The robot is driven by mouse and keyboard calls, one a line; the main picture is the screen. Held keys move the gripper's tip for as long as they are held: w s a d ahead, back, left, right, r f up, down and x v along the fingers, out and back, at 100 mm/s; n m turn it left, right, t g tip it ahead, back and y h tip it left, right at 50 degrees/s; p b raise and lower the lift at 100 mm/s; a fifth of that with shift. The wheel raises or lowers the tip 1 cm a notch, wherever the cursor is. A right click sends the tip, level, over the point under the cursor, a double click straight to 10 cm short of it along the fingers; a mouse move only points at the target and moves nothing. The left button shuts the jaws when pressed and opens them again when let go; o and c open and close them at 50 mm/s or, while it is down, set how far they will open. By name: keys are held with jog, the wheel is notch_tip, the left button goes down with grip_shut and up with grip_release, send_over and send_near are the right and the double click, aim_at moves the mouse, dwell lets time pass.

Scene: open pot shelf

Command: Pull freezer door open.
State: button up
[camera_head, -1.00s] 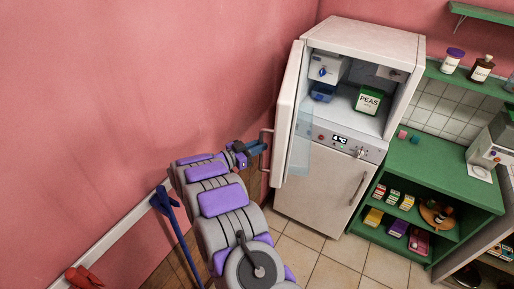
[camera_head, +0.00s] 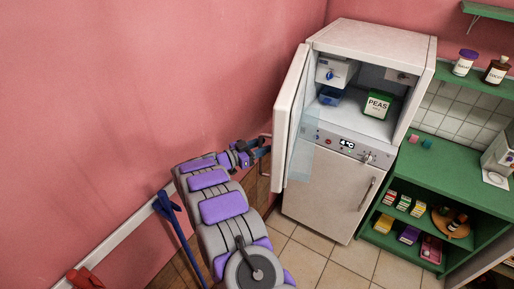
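The white freezer door (camera_head: 291,115) stands swung wide open to the left of the freezer cabinet (camera_head: 372,41). Its inner side with a clear shelf (camera_head: 301,146) faces right. The door's handle (camera_head: 265,174) is on the outer side, partly hidden by my gripper. My gripper (camera_head: 262,152), with dark blue fingers, is at the handle, at the end of my grey and purple arm. The fingers are small and overlap the handle, so I cannot tell whether they are closed around it. Inside the open compartment are a green PEAS box (camera_head: 377,104) and a blue container (camera_head: 331,95).
The pink wall (camera_head: 150,90) is close on the left. A blue-handled tool (camera_head: 175,225) and a red object (camera_head: 86,279) are near its skirting. A green shelf unit (camera_head: 450,180) stands right of the freezer. Tiled floor (camera_head: 310,262) is clear in front.

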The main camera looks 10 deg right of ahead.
jog(key=s+r, duration=0.1)
jog(key=s, duration=0.2)
jog(key=s+a+r+b, duration=0.1)
jog(key=s, duration=0.2)
jog(key=s+r, duration=0.2)
jog(key=s, duration=0.2)
jog(key=shift+a+b, duration=0.15)
jog(key=shift+b, duration=0.15)
jog(key=s, duration=0.6)
jog(key=shift+r, duration=0.35)
dwell(0.3)
jog(key=shift+a, duration=0.15)
